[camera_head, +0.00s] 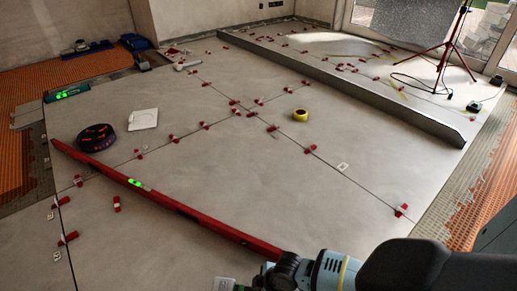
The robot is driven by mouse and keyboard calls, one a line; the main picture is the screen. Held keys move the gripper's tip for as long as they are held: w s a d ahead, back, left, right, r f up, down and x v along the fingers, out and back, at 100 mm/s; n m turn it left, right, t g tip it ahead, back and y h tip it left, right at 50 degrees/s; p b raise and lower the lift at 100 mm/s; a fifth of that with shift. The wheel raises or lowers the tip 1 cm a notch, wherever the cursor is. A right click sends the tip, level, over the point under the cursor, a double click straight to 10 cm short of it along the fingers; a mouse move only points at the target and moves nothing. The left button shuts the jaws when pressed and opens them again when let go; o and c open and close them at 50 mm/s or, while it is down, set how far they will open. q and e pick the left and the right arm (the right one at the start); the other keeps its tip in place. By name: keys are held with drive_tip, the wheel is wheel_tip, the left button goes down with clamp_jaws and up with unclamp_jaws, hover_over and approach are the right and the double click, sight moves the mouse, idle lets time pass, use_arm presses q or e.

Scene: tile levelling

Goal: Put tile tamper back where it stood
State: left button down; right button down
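A light-blue and black tool-like body with vents and a yellow band (333,270) shows at the bottom edge, in front of a large dark arm-like shape from the right, probably my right arm. I cannot tell whether this body is the tile tamper or part of my arm. My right gripper's fingers cannot be made out. A round dark device with red marks (96,137) rests on the tiles at the left; I cannot tell whether it is the tamper. My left gripper is not in view.
A long red level with a green display (135,183) crosses the near tiles. Red clips line the joints. A yellow tape roll (300,114), white pad (143,119) and teal device (68,91) lie apart. A long grey straightedge (370,95) and red tripod (452,45) stand behind.

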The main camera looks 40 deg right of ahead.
drive_tip(key=shift+w, duration=0.1)
idle(0.4)
drive_tip(key=shift+f+b, duration=0.3)
drive_tip(key=shift+f, duration=0.2)
idle(0.6)
drive_tip(key=c, duration=1.2)
unclamp_jaws()
drive_tip(key=shift+o, duration=0.2)
drive_tip(key=shift+s+f, duration=0.1)
drive_tip(key=shift+s, duration=0.1)
drive_tip(key=p+v, duration=0.4)
drive_tip(key=v, duration=0.3)
drive_tip(key=shift+w, duration=0.15)
drive_tip(key=shift+r, duration=0.35)
drive_tip(key=shift+d, duration=0.1)
drive_tip(key=shift+r, duration=0.1)
